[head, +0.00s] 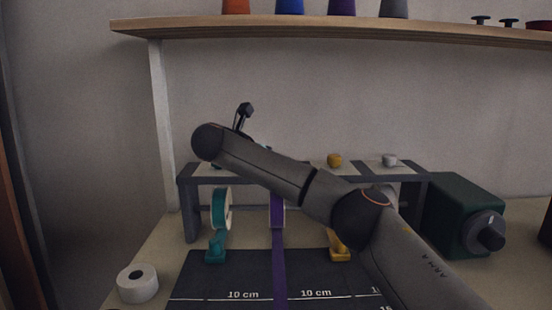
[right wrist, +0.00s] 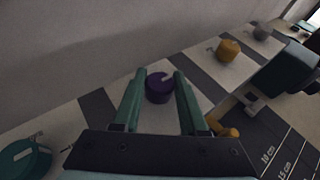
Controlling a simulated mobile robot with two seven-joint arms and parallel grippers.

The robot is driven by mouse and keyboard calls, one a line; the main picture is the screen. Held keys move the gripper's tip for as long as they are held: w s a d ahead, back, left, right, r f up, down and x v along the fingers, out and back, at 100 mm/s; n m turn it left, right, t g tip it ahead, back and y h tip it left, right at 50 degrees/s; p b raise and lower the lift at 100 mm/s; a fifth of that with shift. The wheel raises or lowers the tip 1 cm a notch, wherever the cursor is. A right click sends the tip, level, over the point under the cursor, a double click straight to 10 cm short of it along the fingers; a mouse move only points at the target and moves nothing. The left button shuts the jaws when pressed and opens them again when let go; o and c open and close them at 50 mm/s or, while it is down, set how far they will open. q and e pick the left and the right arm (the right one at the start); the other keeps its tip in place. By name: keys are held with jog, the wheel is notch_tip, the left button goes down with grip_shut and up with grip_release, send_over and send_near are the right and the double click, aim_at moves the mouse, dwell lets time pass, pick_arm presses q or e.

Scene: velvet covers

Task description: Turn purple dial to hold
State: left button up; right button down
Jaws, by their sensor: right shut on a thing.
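The purple dial (right wrist: 159,88) sits on a pale plate in the right wrist view, with a small pale mark on its top. My right gripper (right wrist: 160,75) has its two green fingers on either side of the dial and is shut on it. In the head view my right arm comes in from the right and crosses in front of the rack; it hides the purple dial and the gripper's fingertips. I cannot read any hold label by the dial. My left gripper is in neither view.
The rack (head: 412,180) also carries a yellow dial (head: 334,160) and a grey dial (head: 389,160). Below hang a teal roll (head: 216,209) and purple ribbon (head: 279,262) over a dark mat (head: 225,275). A green machine (head: 455,205) stands right, a white roll (head: 138,286) front left.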

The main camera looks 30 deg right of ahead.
jog(key=shift+c, duration=2.2)
grip_release()
jog(key=v, duration=0.7)
jog(key=shift+a+r, duration=0.1)
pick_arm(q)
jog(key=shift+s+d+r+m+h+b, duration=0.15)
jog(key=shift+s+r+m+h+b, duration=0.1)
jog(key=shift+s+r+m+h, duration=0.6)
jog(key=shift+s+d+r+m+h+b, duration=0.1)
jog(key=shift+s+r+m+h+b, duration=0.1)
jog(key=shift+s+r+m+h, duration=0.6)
pick_arm(e)
jog(key=shift+v, duration=2.6)
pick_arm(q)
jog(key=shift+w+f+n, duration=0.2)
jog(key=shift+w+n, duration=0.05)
pick_arm(e)
jog(key=shift+s, duration=0.1)
